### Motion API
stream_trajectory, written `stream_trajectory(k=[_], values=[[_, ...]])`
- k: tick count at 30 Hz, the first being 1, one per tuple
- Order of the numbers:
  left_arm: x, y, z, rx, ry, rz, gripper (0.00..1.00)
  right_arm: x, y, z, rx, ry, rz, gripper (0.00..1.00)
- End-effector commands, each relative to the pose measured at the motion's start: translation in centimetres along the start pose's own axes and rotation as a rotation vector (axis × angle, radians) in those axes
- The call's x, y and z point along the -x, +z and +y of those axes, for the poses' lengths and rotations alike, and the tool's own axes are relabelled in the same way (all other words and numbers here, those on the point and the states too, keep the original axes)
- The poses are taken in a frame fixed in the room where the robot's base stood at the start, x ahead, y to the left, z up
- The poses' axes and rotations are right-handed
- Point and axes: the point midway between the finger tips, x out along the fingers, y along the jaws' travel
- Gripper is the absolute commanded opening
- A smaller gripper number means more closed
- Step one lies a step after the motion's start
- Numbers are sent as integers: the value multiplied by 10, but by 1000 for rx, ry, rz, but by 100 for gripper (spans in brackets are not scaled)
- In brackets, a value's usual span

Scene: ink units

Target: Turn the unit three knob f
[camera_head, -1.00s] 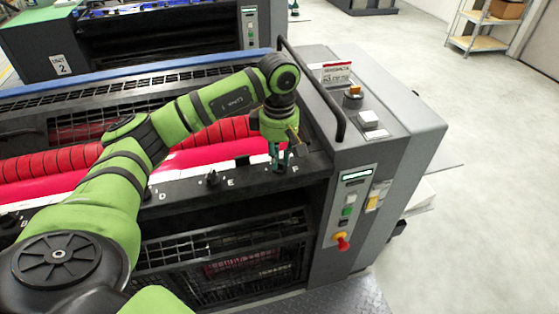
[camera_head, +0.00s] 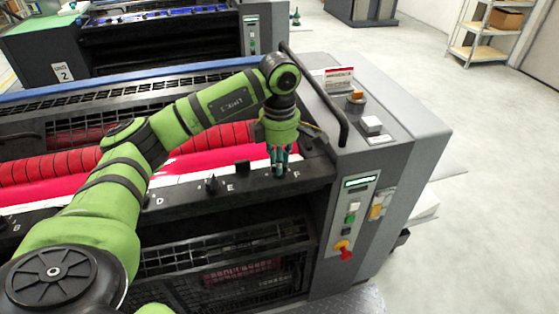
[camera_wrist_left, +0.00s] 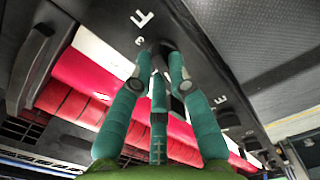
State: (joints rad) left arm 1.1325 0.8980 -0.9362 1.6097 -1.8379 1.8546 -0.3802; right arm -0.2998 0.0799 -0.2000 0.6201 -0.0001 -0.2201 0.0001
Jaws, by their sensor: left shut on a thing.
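Knob f (camera_wrist_left: 165,50) is a small dark knob on the black rail beside the white letter F. In the wrist view it shows only partly between my fingertips, and its pointing direction is hard to make out. My left gripper (camera_head: 279,170) points down at the rail from above, its teal fingers shut around the knob. The fingers also show in the left wrist view (camera_wrist_left: 160,65). In the head view the fingers hide the knob. The knob beside letter E (camera_head: 211,184) stands to the left along the rail. My right gripper is not in view.
Red rollers (camera_head: 60,168) lie behind the rail. A black handrail (camera_head: 315,95) rises just right of my wrist. Unit 2 (camera_head: 165,38) stands behind, with open floor at right.

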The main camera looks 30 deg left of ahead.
Motion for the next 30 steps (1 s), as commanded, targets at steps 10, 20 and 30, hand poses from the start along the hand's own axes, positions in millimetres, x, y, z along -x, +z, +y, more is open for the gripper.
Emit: stream_trajectory(k=[10,20,30], values=[[1,0,1,18,2,-1,0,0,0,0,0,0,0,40],[1,0,1,16,2,-1,42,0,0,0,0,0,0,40],[9,0,1,15,2,-2,42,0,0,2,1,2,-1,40]])
